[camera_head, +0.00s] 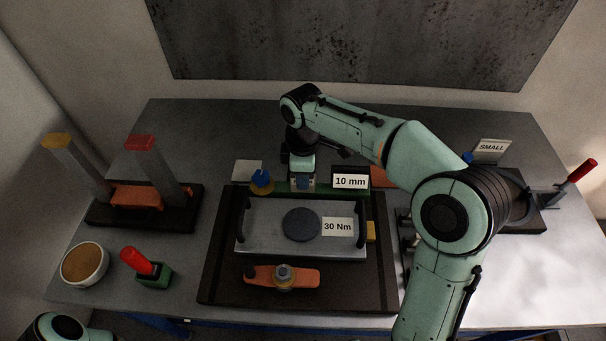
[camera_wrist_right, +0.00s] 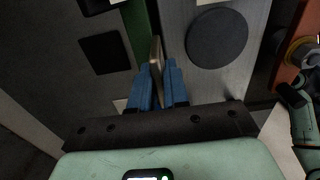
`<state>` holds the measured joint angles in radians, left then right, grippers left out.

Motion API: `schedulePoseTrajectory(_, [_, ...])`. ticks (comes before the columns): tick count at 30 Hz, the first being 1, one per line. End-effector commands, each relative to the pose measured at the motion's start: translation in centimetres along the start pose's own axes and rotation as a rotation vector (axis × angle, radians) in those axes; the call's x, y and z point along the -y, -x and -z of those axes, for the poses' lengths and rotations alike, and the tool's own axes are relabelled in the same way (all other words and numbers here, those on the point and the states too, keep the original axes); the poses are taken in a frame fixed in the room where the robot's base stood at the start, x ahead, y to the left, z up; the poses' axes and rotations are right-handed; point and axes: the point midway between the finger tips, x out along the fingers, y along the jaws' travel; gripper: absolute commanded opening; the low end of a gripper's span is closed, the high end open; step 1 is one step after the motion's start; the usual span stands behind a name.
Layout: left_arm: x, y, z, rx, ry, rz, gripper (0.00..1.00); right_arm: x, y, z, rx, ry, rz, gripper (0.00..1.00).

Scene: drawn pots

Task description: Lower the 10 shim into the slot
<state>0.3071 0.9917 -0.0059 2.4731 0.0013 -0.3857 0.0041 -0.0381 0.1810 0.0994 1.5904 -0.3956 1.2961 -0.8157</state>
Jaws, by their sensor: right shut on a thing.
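My right gripper (camera_head: 303,184) is over the back edge of the fixture, at the green bar (camera_head: 328,190) behind the silver plate (camera_head: 262,238). In the right wrist view its blue fingers (camera_wrist_right: 158,88) are shut on a thin tan-grey shim (camera_wrist_right: 156,50). The shim is on edge, alongside the green bar (camera_wrist_right: 138,35) and the silver plate (camera_wrist_right: 185,40). The slot itself is hard to make out, and I cannot tell whether the shim's lower edge is inside it. My left gripper is out of view.
A "10 mm" card (camera_head: 350,181) stands right of the gripper, and a blue-topped knob (camera_head: 261,181) is left of it. The plate carries a dark disc (camera_head: 301,224) and black handles. An orange clamp (camera_head: 283,277) lies in front. A red-handled tool (camera_head: 145,266) stands at left.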

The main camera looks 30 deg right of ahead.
Motion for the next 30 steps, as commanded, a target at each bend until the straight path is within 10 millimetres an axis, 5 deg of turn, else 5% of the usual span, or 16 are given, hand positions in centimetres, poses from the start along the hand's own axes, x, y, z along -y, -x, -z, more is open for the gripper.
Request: schedulePoseTrajectory(30, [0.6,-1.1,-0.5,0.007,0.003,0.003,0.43,0.0,-1.8,0.0,0.0,0.0,-0.001,0.0])
